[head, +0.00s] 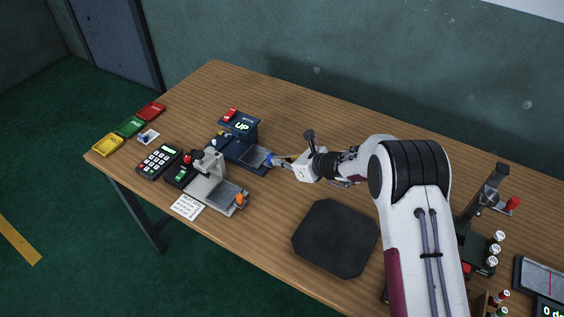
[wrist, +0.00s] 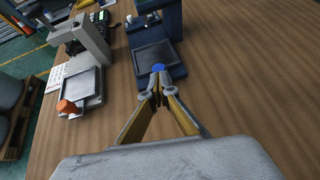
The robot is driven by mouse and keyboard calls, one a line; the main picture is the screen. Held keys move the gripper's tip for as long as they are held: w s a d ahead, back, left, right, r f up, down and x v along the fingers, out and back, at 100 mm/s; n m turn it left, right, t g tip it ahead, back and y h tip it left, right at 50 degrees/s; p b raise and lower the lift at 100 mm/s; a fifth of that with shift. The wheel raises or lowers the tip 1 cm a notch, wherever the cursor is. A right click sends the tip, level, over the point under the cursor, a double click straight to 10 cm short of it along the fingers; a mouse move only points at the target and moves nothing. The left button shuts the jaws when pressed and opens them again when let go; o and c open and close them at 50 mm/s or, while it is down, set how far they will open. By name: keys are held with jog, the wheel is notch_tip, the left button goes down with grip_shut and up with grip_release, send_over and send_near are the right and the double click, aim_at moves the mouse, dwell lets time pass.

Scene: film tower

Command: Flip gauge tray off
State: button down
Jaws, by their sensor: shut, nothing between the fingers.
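The dark blue gauge (head: 234,147) stands on the table at the left middle. Its tray (head: 257,156) is a flat dark plate in a blue frame. The tray also shows in the wrist view (wrist: 154,55), with a blue knob (wrist: 158,68) at its near edge. My gripper (head: 277,162) is shut and empty. In the wrist view its fingertips (wrist: 156,92) lie just in front of the blue knob; I cannot tell whether they touch it. A display (head: 242,127) behind the gauge reads "UP", beside a red switch (head: 231,114).
A grey gauge with a similar tray (head: 224,193) and an orange knob (head: 240,199) stands close on the left. A keypad (head: 159,161) and red, green and yellow trays (head: 130,126) lie farther left. A black mat (head: 336,237) lies in front. Bottles (head: 494,249) stand at right.

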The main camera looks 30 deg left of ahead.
aim_at(267, 164)
jog(key=shift+a, duration=3.5)
jog(key=shift+s+d, duration=0.2)
jog(key=shift+d, duration=1.1)
jog(key=v, duration=1.1)
jog(key=shift+d+f, duration=0.25)
jog(key=shift+d, duration=0.1)
jog(key=shift+s, duration=0.1)
